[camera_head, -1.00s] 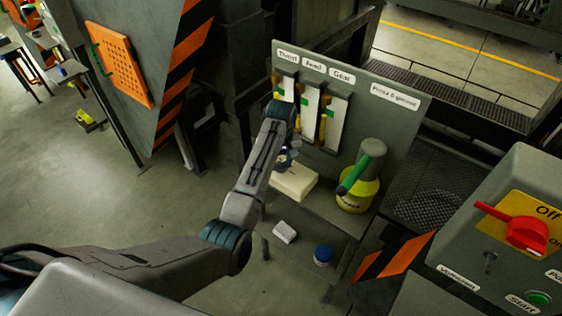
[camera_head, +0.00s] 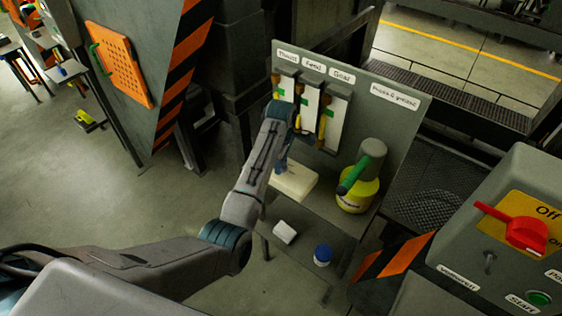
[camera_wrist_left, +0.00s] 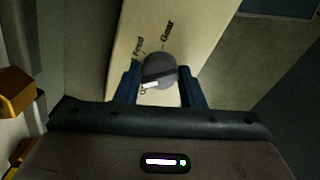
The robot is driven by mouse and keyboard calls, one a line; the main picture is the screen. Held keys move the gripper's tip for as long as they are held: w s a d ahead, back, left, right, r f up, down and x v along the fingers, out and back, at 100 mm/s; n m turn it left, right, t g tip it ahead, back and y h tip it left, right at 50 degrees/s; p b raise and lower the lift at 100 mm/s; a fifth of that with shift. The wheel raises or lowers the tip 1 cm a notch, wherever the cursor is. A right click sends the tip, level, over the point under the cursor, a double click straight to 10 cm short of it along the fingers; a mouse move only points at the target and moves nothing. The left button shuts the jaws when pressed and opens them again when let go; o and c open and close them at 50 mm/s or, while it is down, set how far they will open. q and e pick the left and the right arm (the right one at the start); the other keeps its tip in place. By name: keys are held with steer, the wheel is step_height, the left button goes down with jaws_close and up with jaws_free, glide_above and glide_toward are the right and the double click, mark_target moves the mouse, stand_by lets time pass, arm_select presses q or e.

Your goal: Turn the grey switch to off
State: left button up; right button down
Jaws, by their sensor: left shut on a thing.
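The grey switch (camera_wrist_left: 159,70) is a round grey knob on top of a cream box (camera_head: 293,182). In the left wrist view the box face (camera_wrist_left: 185,25) carries the words "Feed" and "Gear" and a third, partly hidden label by the knob's lower left. A white mark on the knob lies at its lower left, near that third label. My left gripper (camera_wrist_left: 157,88) has its dark blue fingers on either side of the knob and is shut on it. In the head view my left gripper (camera_head: 281,167) is over the box, and the knob is hidden there.
A grey panel (camera_head: 400,125) with labelled slots stands behind the box. A white block (camera_head: 284,232) and a blue-capped jar (camera_head: 322,255) are below. A red switch (camera_head: 525,232) is at far right.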

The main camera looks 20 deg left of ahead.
arm_select(q)
steer(key=n, duration=0.3)
steer(key=shift+r+n, duration=0.1)
steer(key=shift+n, duration=2)
steer(key=o, duration=1)
